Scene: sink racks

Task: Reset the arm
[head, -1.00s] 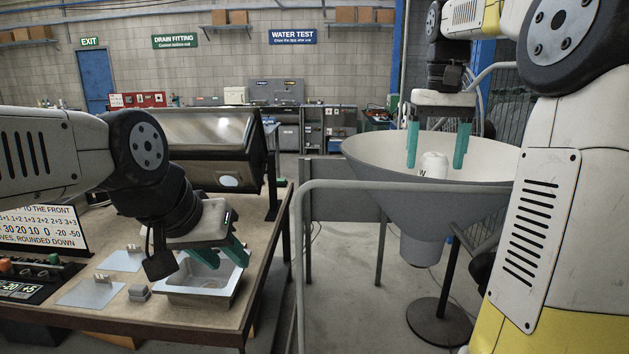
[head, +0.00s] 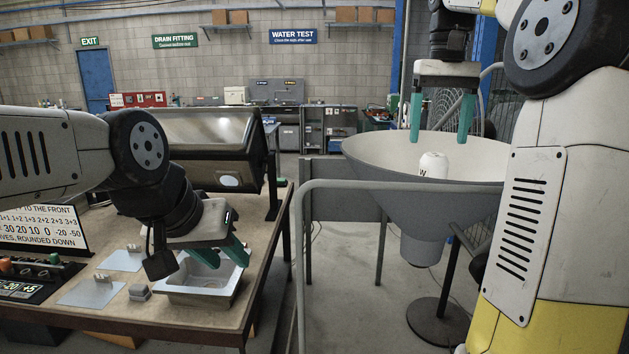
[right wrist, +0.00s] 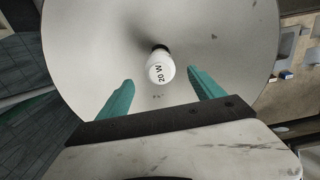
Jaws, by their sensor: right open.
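My right gripper (head: 440,115) is open and empty above the large grey funnel-shaped bowl (head: 375,160). A white bulb-like piece (head: 433,166) is in the bowl, below the fingertips and apart from them. In the right wrist view this white piece (right wrist: 160,68), marked "20 W", shows between and beyond the green fingers of my right gripper (right wrist: 160,90). My left gripper (head: 226,258) is over the small light tray (head: 190,297) on the table, its green fingers spread apart; no held object shows between them.
A metal rail (head: 330,184) runs in front of the bowl. The wooden table (head: 245,275) holds a dark tilted box (head: 215,140), pale mats (head: 92,293) and a button panel (head: 35,275).

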